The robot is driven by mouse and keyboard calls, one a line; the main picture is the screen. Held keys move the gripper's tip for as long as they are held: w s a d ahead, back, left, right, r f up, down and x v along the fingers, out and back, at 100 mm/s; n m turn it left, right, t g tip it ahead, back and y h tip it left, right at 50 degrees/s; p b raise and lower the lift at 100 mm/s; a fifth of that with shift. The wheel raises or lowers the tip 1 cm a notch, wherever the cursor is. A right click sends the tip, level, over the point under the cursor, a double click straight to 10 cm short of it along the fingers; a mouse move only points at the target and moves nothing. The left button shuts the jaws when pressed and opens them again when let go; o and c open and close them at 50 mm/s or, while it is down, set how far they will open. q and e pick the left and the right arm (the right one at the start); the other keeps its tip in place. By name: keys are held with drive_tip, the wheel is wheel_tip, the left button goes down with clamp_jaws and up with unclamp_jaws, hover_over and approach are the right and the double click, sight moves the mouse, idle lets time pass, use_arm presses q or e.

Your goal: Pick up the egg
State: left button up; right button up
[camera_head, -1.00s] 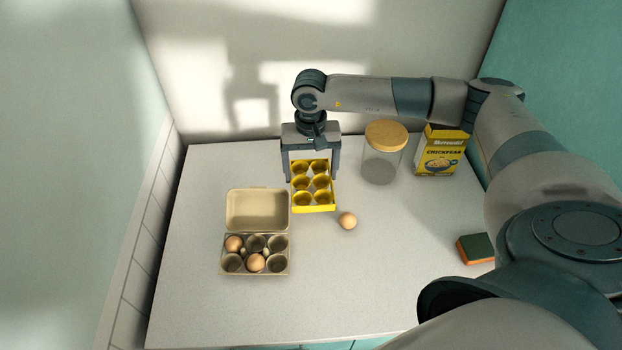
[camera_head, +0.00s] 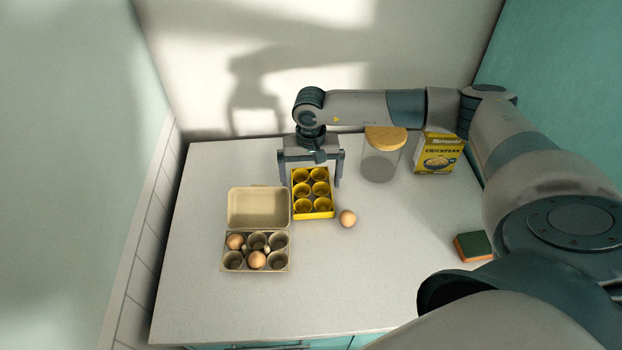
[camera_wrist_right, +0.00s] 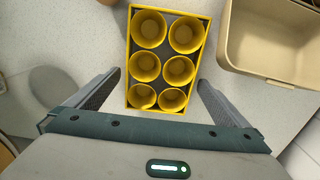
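A loose brown egg (camera_head: 347,218) lies on the counter just right of the yellow egg tray's near end. Two more brown eggs, one at the back left (camera_head: 235,241) and one at the front middle (camera_head: 257,260), sit in cups of the open beige carton (camera_head: 285,266). The yellow tray (camera_head: 328,214) has empty cups. My right gripper (camera_head: 312,183) is open, with one finger on each side of the tray's far part. The right wrist view shows the tray (camera_wrist_right: 129,88) between the spread fingers (camera_wrist_right: 160,85), with gaps on both sides. My left gripper is not in view.
A glass jar with a wooden lid (camera_head: 381,158) and a yellow chickpea box (camera_head: 438,155) stand to the right of the gripper. A green and orange sponge (camera_head: 473,246) lies at the right. The front of the counter is clear.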

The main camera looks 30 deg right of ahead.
sight(311, 183)
drive_tip(key=shift+r, duration=0.2)
drive_tip(key=shift+r+b, duration=0.3)
drive_tip(key=shift+r, duration=0.15)
wheel_tip(311, 183, up, 11)
drive_tip(key=b, duration=0.5)
